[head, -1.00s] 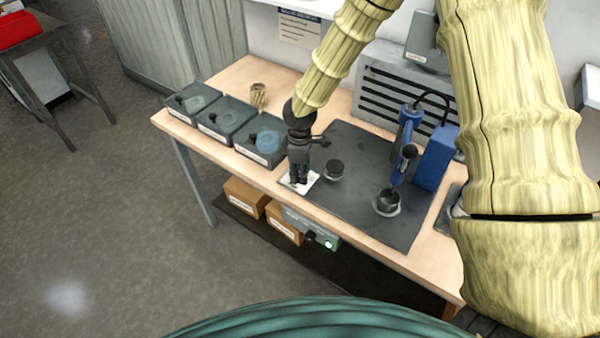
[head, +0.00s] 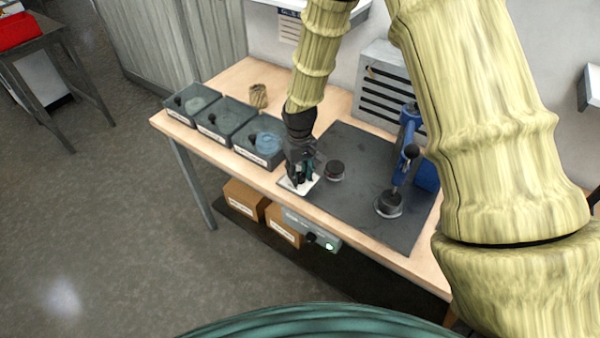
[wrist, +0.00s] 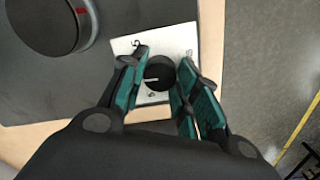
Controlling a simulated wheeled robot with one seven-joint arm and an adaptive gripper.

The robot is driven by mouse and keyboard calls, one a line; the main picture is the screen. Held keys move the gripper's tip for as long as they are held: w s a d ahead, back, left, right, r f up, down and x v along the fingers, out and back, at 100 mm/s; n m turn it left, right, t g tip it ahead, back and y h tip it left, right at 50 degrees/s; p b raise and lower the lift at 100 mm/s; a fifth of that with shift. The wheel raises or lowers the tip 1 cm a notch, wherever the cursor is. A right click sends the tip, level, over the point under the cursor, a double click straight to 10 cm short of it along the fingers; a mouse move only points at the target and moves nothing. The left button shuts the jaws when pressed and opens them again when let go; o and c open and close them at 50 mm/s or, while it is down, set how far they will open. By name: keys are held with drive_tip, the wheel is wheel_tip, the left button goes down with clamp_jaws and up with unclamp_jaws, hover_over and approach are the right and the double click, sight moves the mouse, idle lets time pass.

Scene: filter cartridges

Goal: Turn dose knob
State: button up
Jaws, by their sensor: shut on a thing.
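The dose knob is a small round black knob (wrist: 160,72) with a pale pointer line, seen in the wrist view. It sits on a white dial plate (wrist: 125,46) with printed marks, near the table's front edge. The plate also shows in the head view (head: 300,186), where my gripper hides the knob. My gripper (wrist: 161,75) reaches down over the plate, with its teal-padded fingers on either side of the knob, shut on it. The pointer line points roughly left in the wrist view.
A dark round cup (head: 335,170) stands on the dark mat (head: 350,210) close to the plate. A blue lever press (head: 406,150) stands further right. Several grey bins (head: 226,118) line the left of the table (head: 236,80). A grey box with a green light (head: 312,229) hangs under the front edge.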

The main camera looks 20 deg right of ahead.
sight(300, 174)
drive_tip(key=m, duration=0.5)
drive_tip(key=shift+w+m, duration=0.1)
drive_tip(key=shift+m, duration=0.2)
drive_tip(key=m, duration=0.5)
drive_tip(key=shift+p, duration=0.35)
drive_tip(key=shift+m, duration=0.3)
drive_tip(key=o, duration=1)
drive_tip(key=shift+d, duration=0.1)
drive_tip(key=shift+o, duration=0.2)
wheel_tip(300, 174, up, 12)
